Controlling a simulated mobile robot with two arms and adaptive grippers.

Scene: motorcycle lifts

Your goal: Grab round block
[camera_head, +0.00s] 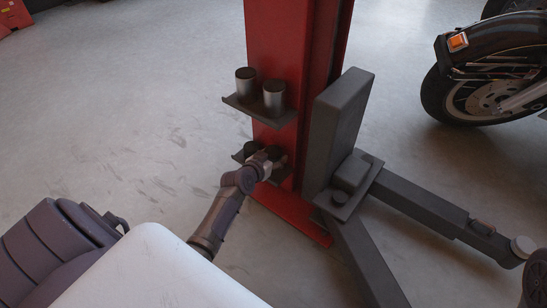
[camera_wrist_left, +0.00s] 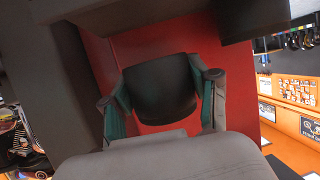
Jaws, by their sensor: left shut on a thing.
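The round block in my grip is a short dark cylinder (camera_wrist_left: 160,90), seen between the two fingers in the left wrist view. My left gripper (camera_head: 268,160) is at the lower small shelf (camera_head: 238,157) on the red lift post. It is shut on that block, with a finger on each side. In the head view the gripper and wrist hide much of this shelf, and a dark round top (camera_head: 251,147) shows beside the gripper. Two more dark round blocks, a left one (camera_head: 246,81) and a right one (camera_head: 273,97), stand upright on the upper shelf (camera_head: 243,105). My right gripper is not in view.
The red post (camera_head: 278,35) rises behind the shelves. A dark grey upright block (camera_head: 337,125) and lift arms (camera_head: 425,205) stand to its right. A motorcycle wheel (camera_head: 487,95) is at the upper right.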

